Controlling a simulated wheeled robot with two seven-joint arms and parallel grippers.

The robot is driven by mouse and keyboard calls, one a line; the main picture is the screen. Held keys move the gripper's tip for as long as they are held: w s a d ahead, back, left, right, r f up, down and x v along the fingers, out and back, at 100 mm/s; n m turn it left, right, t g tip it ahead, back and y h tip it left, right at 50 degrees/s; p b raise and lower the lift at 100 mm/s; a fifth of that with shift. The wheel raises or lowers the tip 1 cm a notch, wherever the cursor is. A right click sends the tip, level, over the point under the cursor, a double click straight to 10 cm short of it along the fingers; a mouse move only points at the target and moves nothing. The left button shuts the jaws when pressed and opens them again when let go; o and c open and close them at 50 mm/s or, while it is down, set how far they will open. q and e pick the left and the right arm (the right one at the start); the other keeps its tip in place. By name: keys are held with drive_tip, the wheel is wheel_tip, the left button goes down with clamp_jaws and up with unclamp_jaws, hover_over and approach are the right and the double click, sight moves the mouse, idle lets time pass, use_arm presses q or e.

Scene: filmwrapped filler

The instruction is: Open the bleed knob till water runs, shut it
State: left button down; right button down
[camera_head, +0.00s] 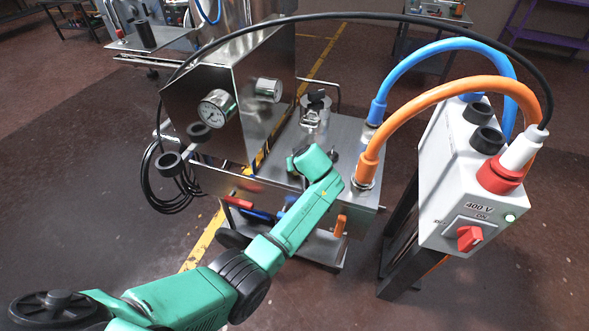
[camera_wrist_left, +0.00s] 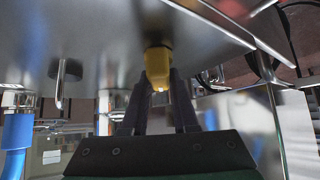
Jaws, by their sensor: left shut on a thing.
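In the left wrist view the yellow knob (camera_wrist_left: 158,62) sits under a shiny metal surface, between the fingertips of my left gripper (camera_wrist_left: 158,78). The gripper is shut on it. A small bright spot shows at the knob's tip; I cannot tell whether it is water or a reflection. In the head view my green left arm reaches from the lower left to the steel machine (camera_head: 345,138). Its wrist is over the machine's deck, and the fingers and yellow knob are hidden there. My right gripper is not in view.
A blue hose (camera_head: 440,50) and an orange hose (camera_head: 445,95) arch from the deck to the white 400 V box (camera_head: 450,185) with a red switch (camera_head: 469,238). Two gauges (camera_head: 216,108) face left. A black cable (camera_head: 350,16) arches overhead. Open floor lies at left.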

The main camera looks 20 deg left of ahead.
use_arm(q)
drive_tip(key=shift+f+n+g+y+b, duration=0.1)
drive_tip(key=shift+n+g+y+b, duration=0.55)
drive_tip(key=shift+n+b, duration=0.55)
drive_tip(key=c, duration=0.7)
unclamp_jaws()
